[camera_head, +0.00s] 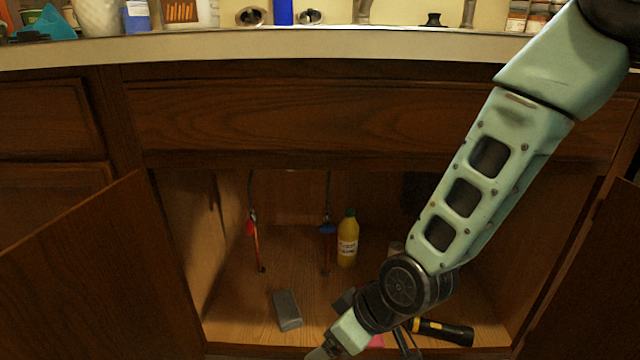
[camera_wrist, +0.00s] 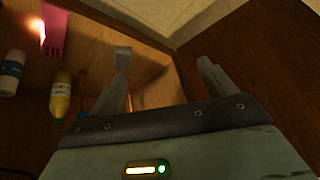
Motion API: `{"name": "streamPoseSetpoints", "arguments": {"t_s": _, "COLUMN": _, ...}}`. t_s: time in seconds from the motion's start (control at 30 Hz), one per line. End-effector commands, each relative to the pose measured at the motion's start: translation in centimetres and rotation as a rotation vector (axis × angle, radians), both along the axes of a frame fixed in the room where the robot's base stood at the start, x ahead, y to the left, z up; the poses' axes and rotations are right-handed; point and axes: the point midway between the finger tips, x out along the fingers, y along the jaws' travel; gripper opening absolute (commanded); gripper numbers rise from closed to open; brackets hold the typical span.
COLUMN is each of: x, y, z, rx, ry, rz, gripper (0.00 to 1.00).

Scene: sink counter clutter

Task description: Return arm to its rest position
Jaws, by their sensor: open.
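My arm reaches down from the upper right in the head view to the open cabinet under the sink. My gripper (camera_wrist: 165,62) shows two spread fingers in the wrist view, with nothing between them. In the head view only part of the gripper (camera_head: 322,351) shows at the bottom edge, in front of the cabinet opening, and its fingertips are not clear there. The fingers appear apart from the things inside the cabinet.
A pink item (camera_wrist: 53,32) and a white-blue container (camera_wrist: 12,72) also show. Open doors (camera_head: 85,275) flank the opening. The counter (camera_head: 300,48) above is cluttered.

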Motion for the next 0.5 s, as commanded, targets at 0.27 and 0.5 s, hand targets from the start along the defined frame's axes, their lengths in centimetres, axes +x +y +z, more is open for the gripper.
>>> {"name": "streamPoseSetpoints", "arguments": {"t_s": 0.27, "x": -6.0, "y": -5.2, "z": 9.7, "rx": -0.214, "ry": 0.133, "rz": -0.06, "gripper": 0.83}}
{"name": "streamPoseSetpoints", "arguments": {"t_s": 0.5, "x": -10.7, "y": -8.9, "z": 14.7, "rx": -0.331, "ry": 0.218, "rz": -0.14, "gripper": 0.83}}
